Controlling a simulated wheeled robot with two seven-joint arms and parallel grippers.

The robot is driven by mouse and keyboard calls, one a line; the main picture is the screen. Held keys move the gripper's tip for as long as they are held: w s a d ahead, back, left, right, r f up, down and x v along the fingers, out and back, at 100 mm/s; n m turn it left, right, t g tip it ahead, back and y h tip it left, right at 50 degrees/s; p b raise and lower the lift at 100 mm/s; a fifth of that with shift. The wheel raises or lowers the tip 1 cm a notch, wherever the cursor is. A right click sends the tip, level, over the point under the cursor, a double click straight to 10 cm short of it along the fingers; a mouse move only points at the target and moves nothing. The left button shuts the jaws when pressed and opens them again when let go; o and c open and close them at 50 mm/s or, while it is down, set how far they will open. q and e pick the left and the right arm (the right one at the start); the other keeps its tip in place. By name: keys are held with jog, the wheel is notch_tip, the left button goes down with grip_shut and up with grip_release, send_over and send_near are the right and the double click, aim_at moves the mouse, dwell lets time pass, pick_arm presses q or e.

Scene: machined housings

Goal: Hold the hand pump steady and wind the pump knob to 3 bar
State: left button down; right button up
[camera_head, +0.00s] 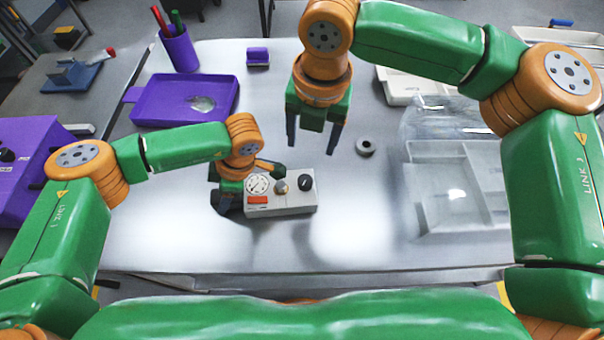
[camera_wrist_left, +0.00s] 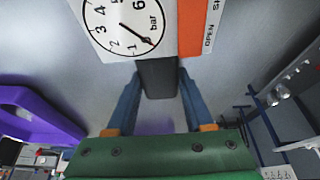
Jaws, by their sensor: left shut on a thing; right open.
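The hand pump (camera_head: 283,203) is a pale grey box on the table, with a round gauge (camera_head: 258,186), a red label, a grey round knob (camera_head: 281,186) and a black knob (camera_head: 304,183) on top. My left gripper (camera_head: 229,198) is at its left end. In the left wrist view its fingers (camera_wrist_left: 156,95) are shut on a dark block at the pump's end. There the gauge (camera_wrist_left: 125,25) reads in bar, its needle near the low end, by the 1. My right gripper (camera_head: 312,147) is open and empty, above and behind the pump.
A grey ring (camera_head: 366,147) lies right of my right gripper. A clear-lidded tray (camera_head: 450,222) stands at the right. A purple tray (camera_head: 150,106), a pen cup (camera_head: 180,50) and a small purple block (camera_head: 258,57) are at the back left. The table front is clear.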

aim_at(306, 180)
jog(key=f+m, duration=0.1)
jog(key=f, duration=0.2)
jog(key=f+m, duration=0.1)
jog(key=f, duration=0.3)
jog(key=a+f+m+g, duration=0.1)
jog(key=f+m, duration=0.1)
jog(key=f, duration=0.2)
jog(key=shift+s+f+h, duration=0.2)
jog(key=shift+s+h, duration=0.1)
jog(key=shift+s, duration=0.1)
grip_shut()
